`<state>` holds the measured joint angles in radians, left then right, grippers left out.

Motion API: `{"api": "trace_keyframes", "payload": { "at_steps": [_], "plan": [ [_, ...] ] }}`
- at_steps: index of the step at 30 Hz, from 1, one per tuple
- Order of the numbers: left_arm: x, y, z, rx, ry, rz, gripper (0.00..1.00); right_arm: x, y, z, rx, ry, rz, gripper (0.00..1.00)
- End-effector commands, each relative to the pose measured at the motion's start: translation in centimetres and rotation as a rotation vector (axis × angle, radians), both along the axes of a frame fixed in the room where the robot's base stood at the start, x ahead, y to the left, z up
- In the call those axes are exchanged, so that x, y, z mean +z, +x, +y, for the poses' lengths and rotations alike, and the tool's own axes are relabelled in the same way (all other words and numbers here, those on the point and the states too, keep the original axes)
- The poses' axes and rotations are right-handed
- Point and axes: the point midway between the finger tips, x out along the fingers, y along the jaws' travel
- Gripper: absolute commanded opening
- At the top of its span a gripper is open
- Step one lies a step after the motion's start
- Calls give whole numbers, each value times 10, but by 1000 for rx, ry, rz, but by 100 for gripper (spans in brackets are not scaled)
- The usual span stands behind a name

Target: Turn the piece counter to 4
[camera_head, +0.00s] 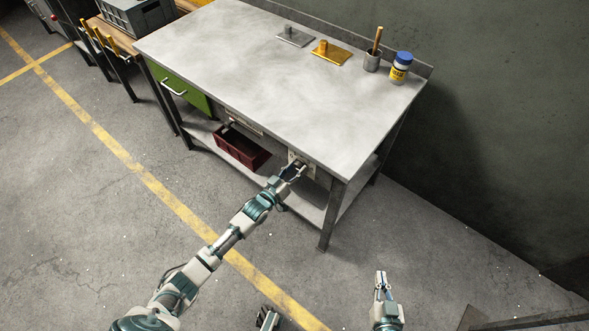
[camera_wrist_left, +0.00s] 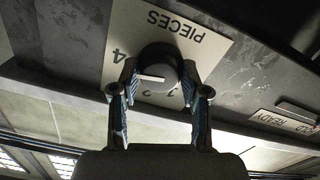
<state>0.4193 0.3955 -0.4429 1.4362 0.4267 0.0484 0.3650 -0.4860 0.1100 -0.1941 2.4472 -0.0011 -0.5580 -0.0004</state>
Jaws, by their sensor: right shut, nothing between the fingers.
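The piece counter is a dark round knob (camera_wrist_left: 160,72) with a white pointer line, on a pale plate (camera_wrist_left: 205,52) marked PIECES. In the left wrist view the plate appears upside down, with 4, 2 and 1 readable around the knob. The pointer points left in that view, below the 4; the left finger covers the mark there. My left gripper (camera_wrist_left: 160,80) has its fingers on both sides of the knob, seemingly closed on it. In the head view it (camera_head: 297,168) is at the workbench's front edge. My right gripper (camera_head: 380,277) is shut and empty, low above the floor.
The workbench (camera_head: 240,60) carries a grey plate (camera_head: 295,38), a yellow plate (camera_head: 330,52), a cup (camera_head: 372,62) and a blue-lidded jar (camera_head: 401,68). A red bin (camera_head: 241,147) sits on its lower shelf. A READY label (camera_wrist_left: 285,119) is beside the counter. Floor in front is clear.

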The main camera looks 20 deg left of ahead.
Motion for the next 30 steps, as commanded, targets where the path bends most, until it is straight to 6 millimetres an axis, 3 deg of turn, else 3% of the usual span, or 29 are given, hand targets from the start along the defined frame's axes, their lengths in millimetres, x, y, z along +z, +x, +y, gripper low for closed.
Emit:
{"api": "trace_keyframes", "payload": {
  "at_steps": [1,2,14,24,30],
  "plan": [
    [-2,0,-2,-2,-1,2,60,-1,0,0,0,1,1,0],
    [-1,0,-1,-2,-1,2,68,-1,0,0,0,1,1,0],
    [-1,-8,4,1,-4,0,68,1,-1,0,3,0,-3,0],
    [-2,-74,27,-1,-3,2,68,1,-1,0,1,0,-2,0],
    [-3,-103,36,-2,-2,1,68,1,-1,0,1,0,-2,0]
  ]
}}
